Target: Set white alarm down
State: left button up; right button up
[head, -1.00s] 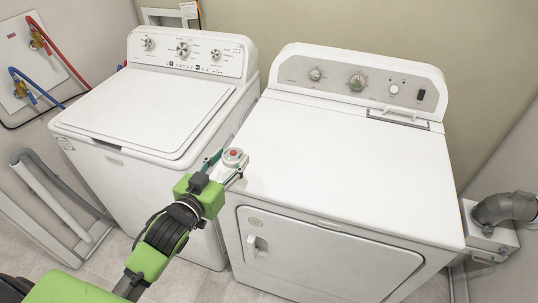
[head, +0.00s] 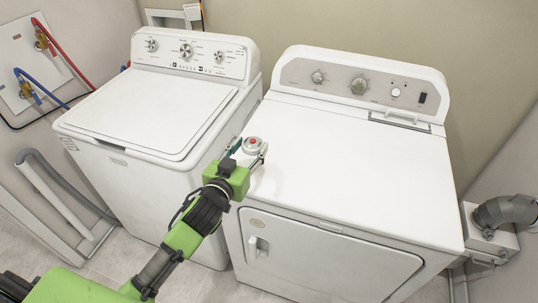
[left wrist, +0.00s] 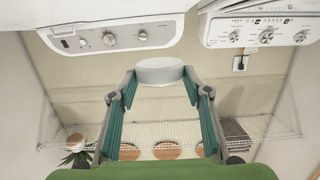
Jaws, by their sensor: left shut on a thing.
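The white alarm (head: 252,144) is a small round white disc with a red centre in the head view. My left gripper (head: 247,150) is shut on it and holds it at the left front part of the dryer top (head: 345,165). I cannot tell whether the alarm touches the dryer top. In the left wrist view the alarm (left wrist: 160,71) sits between the two fingertips of my left gripper (left wrist: 160,84), pale side showing. My right gripper is not in view.
The washer (head: 150,115) stands left of the dryer, with a narrow gap between them. The dryer top is otherwise clear, with a raised control panel (head: 360,80) at its back. A wire shelf (left wrist: 255,128) with several items shows in the left wrist view.

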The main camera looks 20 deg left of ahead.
pick_arm(q)
jog(key=w, duration=0.1)
jog(key=w+d+f, duration=0.1)
jog(key=w, duration=0.1)
jog(key=shift+w+d+f, duration=0.2)
jog(key=shift+w, duration=0.1)
send_over(269, 162)
jog(key=f, duration=0.5)
jog(key=shift+s+a+f, duration=0.1)
jog(key=shift+s+a, duration=0.1)
jog(key=shift+s, duration=0.2)
jog(key=shift+w+d+f, duration=0.1)
jog(key=shift+w+f, duration=0.1)
jog(key=shift+f, duration=0.35)
jog(key=shift+w+d+f, duration=0.1)
jog(key=shift+w+f, duration=0.05)
jog(key=shift+f, duration=1.05)
jog(key=shift+f, duration=0.1)
jog(key=shift+f, duration=0.2)
jog(key=o, duration=1.1)
jog(key=shift+r, duration=0.1)
